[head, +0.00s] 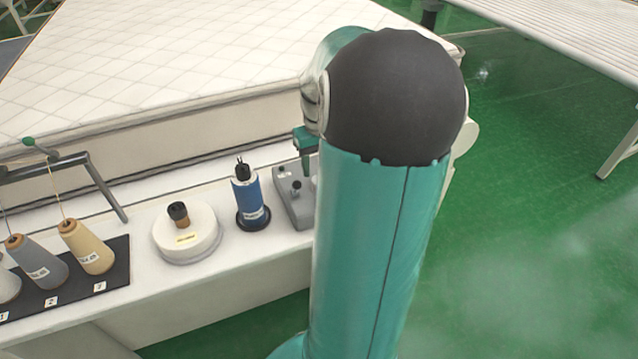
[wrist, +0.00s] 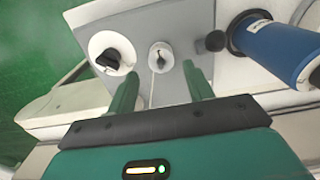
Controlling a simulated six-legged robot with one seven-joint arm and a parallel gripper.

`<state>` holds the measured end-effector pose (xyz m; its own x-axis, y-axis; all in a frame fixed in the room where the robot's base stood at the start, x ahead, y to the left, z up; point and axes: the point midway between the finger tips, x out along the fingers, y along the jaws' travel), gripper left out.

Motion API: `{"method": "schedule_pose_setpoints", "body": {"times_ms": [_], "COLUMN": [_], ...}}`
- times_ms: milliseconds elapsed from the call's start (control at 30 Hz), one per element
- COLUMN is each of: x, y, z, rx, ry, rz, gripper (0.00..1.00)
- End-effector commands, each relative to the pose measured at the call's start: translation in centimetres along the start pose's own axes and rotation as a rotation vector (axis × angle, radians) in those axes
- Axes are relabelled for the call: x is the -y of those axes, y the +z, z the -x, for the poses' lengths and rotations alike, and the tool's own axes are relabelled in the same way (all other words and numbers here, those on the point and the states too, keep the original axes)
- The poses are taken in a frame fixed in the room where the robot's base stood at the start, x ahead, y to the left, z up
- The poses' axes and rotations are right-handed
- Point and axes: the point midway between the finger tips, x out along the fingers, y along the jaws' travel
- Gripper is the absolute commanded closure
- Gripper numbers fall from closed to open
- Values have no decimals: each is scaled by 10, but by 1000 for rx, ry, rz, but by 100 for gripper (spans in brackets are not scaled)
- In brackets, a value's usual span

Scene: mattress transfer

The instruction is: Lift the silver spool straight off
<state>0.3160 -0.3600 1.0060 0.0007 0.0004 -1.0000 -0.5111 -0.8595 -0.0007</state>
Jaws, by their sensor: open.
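A small pale silver spool (wrist: 161,56) with a dark centre sits on a grey plate (wrist: 180,22) in the wrist view. A thin thread line runs down from it. My gripper (wrist: 160,72) is open and empty, with one green finger on each side of the spool's line, apart from it. How high the fingertips are above the plate is hard to tell. In the head view my arm hides the spool, and only a green part of my gripper (head: 304,148) shows above the grey device (head: 290,207).
A white disc with a black knob (wrist: 112,50) stands left of the spool, and a dark round knob (wrist: 215,41) right of it. A blue spool (head: 248,198) stands close by. A white round pot (head: 186,235) and thread cones (head: 86,247) stand further left.

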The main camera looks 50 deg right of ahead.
Motion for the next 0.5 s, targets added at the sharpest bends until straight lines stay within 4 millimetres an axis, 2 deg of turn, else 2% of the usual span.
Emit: {"method": "schedule_pose_setpoints", "body": {"times_ms": [300, 500], "x": [0, 0], "y": [1, 1], "z": [-43, -52], "rx": [3, 0], "ry": [-2, 0], "rz": [1, 0], "gripper": [48, 48]}}
